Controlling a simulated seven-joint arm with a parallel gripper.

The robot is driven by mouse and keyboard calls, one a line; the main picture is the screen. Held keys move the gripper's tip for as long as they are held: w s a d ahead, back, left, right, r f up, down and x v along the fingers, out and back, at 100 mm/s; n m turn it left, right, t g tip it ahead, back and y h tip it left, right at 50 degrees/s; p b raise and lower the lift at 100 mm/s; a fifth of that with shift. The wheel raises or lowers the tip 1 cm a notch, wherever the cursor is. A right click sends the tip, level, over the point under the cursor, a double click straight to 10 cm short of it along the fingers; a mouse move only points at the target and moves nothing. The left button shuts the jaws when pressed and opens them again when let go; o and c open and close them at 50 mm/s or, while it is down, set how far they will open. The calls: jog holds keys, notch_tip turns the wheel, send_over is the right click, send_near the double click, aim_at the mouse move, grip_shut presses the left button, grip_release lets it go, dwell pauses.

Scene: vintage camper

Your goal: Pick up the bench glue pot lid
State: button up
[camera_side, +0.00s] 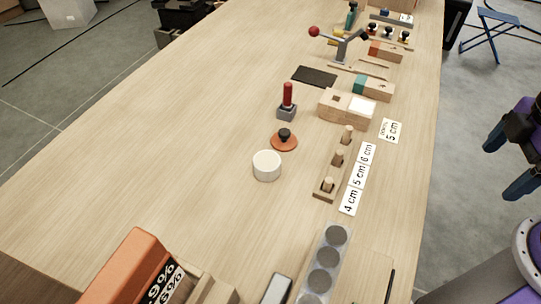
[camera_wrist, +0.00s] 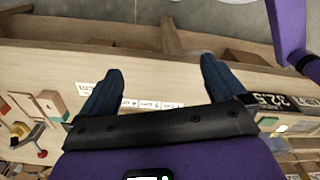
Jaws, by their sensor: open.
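The glue pot lid (camera_side: 284,142) is an orange disc with a black knob on top. It lies on the wooden bench (camera_side: 190,130) in the side view, just behind the open white pot (camera_side: 267,166) and apart from it. My gripper (camera_side: 508,163) is open and empty at the right edge of the side view, beyond the bench's right edge and well away from the lid. In the wrist view my gripper (camera_wrist: 160,65) shows two spread dark blue fingers with nothing between them. I cannot make out the lid or pot in the wrist view.
A red-handled tool in a grey block (camera_side: 287,103) stands close behind the lid. A pegged wooden strip (camera_side: 338,163) and size cards (camera_side: 358,178) lie to the right. An orange box (camera_side: 135,268) and a tray with round wells (camera_side: 325,265) are in front. The bench's left is clear.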

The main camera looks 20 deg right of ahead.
notch_tip(320, 180, up, 4)
jog(key=f+n, duration=0.1)
jog(key=n, duration=0.3)
send_over(286, 132)
notch_tip(286, 132, down, 17)
jog(key=shift+r, duration=0.1)
jog(key=c, duration=1.1)
